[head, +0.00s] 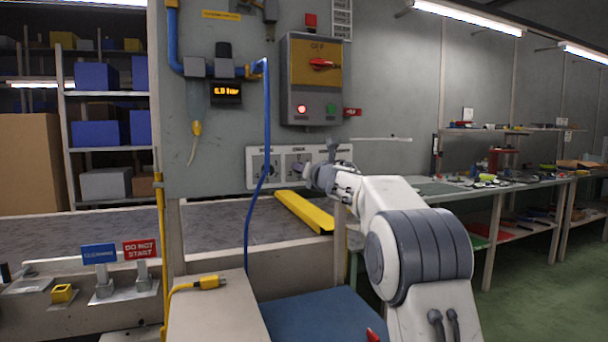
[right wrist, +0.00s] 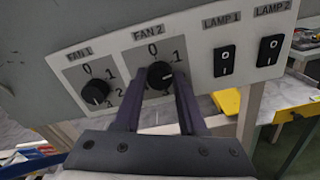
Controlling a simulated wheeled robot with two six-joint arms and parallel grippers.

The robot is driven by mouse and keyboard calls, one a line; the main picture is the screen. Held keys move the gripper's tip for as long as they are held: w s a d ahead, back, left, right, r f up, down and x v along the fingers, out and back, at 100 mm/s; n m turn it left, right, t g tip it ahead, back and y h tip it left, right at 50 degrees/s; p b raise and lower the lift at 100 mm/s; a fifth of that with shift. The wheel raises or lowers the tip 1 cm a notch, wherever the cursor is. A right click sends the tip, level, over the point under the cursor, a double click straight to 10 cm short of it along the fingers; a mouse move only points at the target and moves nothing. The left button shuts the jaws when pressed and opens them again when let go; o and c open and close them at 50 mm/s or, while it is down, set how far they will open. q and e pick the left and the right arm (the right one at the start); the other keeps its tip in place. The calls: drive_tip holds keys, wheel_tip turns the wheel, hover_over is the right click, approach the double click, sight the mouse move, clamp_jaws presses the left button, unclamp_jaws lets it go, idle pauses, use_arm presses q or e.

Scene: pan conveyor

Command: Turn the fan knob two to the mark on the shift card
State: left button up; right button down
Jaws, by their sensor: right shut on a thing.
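The fan 2 knob (right wrist: 160,75) is a round black knob under the FAN 2 label, with 0 above it and 1 at its upper right. Its white pointer line seems to point right, below the 1; the other numbers are largely hidden. My right gripper (right wrist: 161,84) has its two dark fingers on either side of this knob and is shut on it. In the head view my right gripper (head: 308,172) reaches the white switch panel (head: 251,180). A white sheet with rows (head: 341,19) hangs at the top, too small to read. My left gripper is not in view.
The fan 1 knob (right wrist: 96,92) is left of fan 2. Lamp 1 (right wrist: 224,61) and lamp 2 (right wrist: 269,49) rocker switches are to the right. A blue hose (head: 266,120) hangs in front of the panel. A red-handled switch box (head: 312,95) is above.

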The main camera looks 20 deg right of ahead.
drive_tip(key=shift+n+b, duration=0.5)
drive_tip(key=shift+n, duration=1.4)
drive_tip(key=shift+c, duration=2.3)
unclamp_jaws()
drive_tip(key=shift+f, duration=0.1)
drive_tip(key=shift+s, duration=0.1)
drive_tip(key=s+b, duration=0.4)
drive_tip(key=s, duration=0.6)
drive_tip(key=shift+s+d, duration=0.15)
